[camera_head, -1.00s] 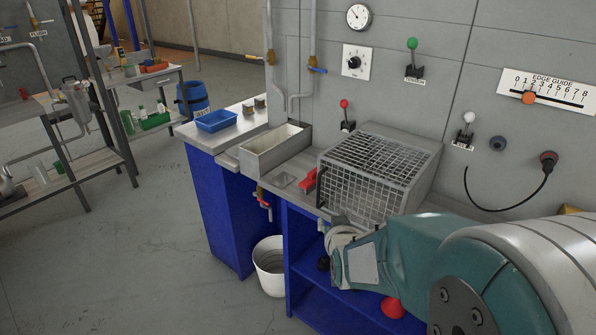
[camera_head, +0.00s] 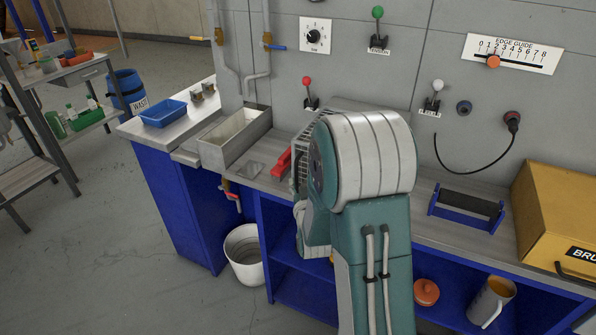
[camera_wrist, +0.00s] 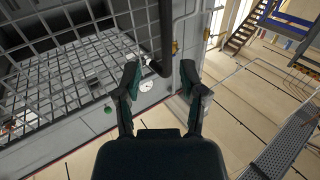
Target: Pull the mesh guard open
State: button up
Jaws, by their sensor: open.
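The grey mesh guard (camera_head: 301,150) stands on the bench in the head view, mostly hidden behind my arm. In the wrist view its wire grid (camera_wrist: 65,75) fills the left side, close to my gripper. A dark bar (camera_wrist: 166,30), which looks like the guard's handle, comes down from the top of the wrist view. My gripper (camera_wrist: 160,78) is open, with the bar's lower end between its fingertips in the picture. I cannot tell whether they touch. The gripper is hidden in the head view.
A red handle (camera_head: 281,163) lies just left of the guard. A metal trough (camera_head: 235,138) and blue tray (camera_head: 163,113) are farther left. A blue roller stand (camera_head: 466,206) and yellow box (camera_head: 560,210) are right of my arm.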

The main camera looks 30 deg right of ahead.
aim_at(296, 173)
jog(key=x, duration=0.3)
jog(key=a+x, duration=0.1)
jog(key=x, duration=0.1)
jog(key=shift+w, duration=0.1)
jog(key=shift+d, duration=0.45)
jog(key=c, duration=0.6)
jog(key=shift+a, duration=0.2)
grip_shut()
jog(key=shift+a, duration=0.1)
